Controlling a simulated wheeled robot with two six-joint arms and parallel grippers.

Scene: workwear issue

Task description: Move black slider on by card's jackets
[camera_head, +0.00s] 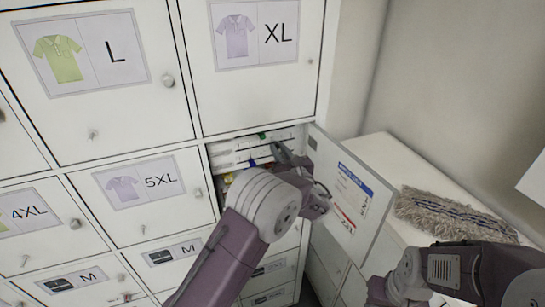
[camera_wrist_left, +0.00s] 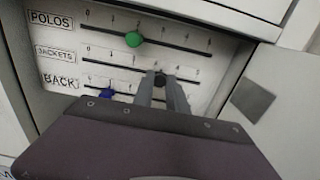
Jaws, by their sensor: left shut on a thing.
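The black slider knob (camera_wrist_left: 160,79) sits on the middle track, labelled JACKETS (camera_wrist_left: 55,55), right of that track's middle. My left gripper (camera_wrist_left: 166,82) is shut on it, one finger to each side; the gripper body hides the lower part of the panel. In the head view my left gripper (camera_head: 289,155) reaches into the open compartment and hides the black knob. The card (camera_head: 352,196), white with blue and red bands, is on the inside of the open door; its print is too small to read.
A green knob (camera_wrist_left: 133,40) is on the POLOS track above, a blue knob (camera_wrist_left: 107,93) on the BACK track below. The open door (camera_head: 378,218) stands close right of my left gripper. Closed locker doors (camera_head: 150,215) fill the left. A grey mop head (camera_head: 452,214) lies on the white top at right.

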